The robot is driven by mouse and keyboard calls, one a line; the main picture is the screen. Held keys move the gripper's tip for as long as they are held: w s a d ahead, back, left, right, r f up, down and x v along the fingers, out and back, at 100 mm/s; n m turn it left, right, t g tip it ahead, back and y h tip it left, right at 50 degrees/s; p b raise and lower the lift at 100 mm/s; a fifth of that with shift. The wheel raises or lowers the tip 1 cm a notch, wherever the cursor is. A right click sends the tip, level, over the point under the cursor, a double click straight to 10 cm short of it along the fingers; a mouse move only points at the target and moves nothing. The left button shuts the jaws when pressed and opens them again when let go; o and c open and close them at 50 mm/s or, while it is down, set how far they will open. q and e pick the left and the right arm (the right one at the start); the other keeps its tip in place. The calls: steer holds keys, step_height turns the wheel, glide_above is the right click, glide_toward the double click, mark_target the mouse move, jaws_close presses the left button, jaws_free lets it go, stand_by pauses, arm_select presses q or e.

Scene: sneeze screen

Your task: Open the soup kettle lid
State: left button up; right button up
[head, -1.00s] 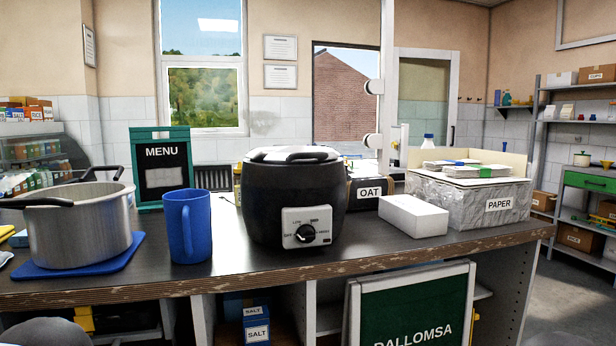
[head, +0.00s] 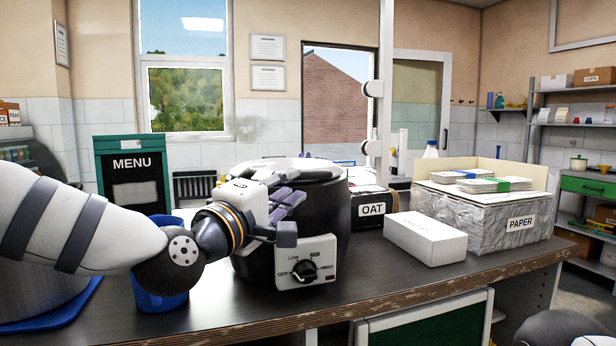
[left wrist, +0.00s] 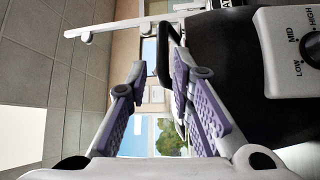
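The soup kettle (head: 338,225) is a black round pot with a white control panel and knob, standing on the counter. Its lid (head: 318,166) is on top; my left gripper covers the left part of it in the head view. My left gripper (head: 288,205) is at the kettle's upper left front, fingers pointing towards it. In the left wrist view the left gripper (left wrist: 158,72) is open, with a gap between its purple-padded fingers. The black lid handle (left wrist: 163,50) shows near the fingertips there, with the kettle (left wrist: 225,50) to the right. I cannot tell whether they touch. My right gripper is out of view.
A blue mug (head: 150,298) and a metal pot (head: 40,290) stand behind my left arm. A white box (head: 425,238), the OAT container (head: 371,210) and the PAPER box (head: 490,215) stand right of the kettle. The counter (head: 400,288) is clear in front.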

mark_target(304, 177)
arm_select(q)
steer(key=x, duration=0.7)
steer(key=shift+w+f+b, duration=0.2)
steer(key=shift+w+b, duration=0.05)
steer(key=shift+b, duration=0.15)
steer(key=shift+d+r, duration=0.1)
steer(key=shift+c, duration=0.2)
jaws_close()
